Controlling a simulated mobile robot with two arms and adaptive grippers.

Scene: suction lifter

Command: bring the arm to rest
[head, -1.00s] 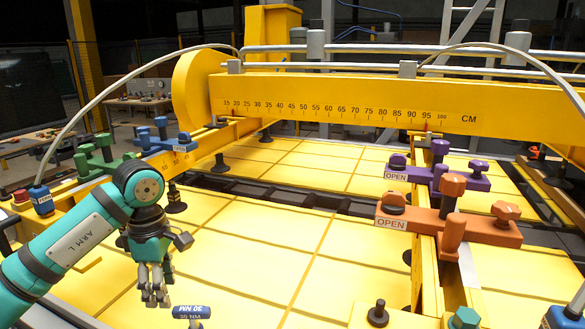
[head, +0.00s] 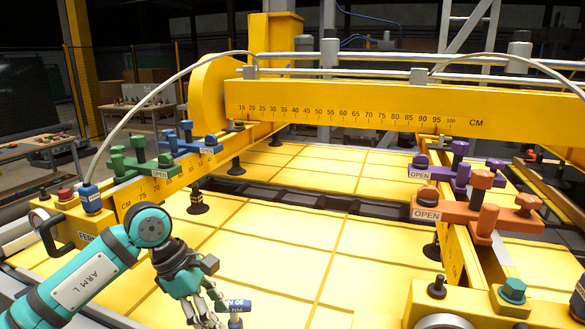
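My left arm, teal and labelled ARM L, enters from the lower left in the head view. Its dark gripper (head: 203,314) hangs downward, fingers apart, with nothing visible between them. Its fingertips are near the bottom edge of the picture. A small blue-headed tool marked 30 NM (head: 237,306) stands just right of the fingers; I cannot tell whether they touch. My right gripper is not in view.
Yellow panels (head: 290,225) spread below the yellow lifter beam (head: 350,105) with its CM scale. Green (head: 140,160) and blue (head: 190,138) levers are at left, purple (head: 458,172) and orange (head: 478,212) at right. A crank handle (head: 50,230) stands at the left edge.

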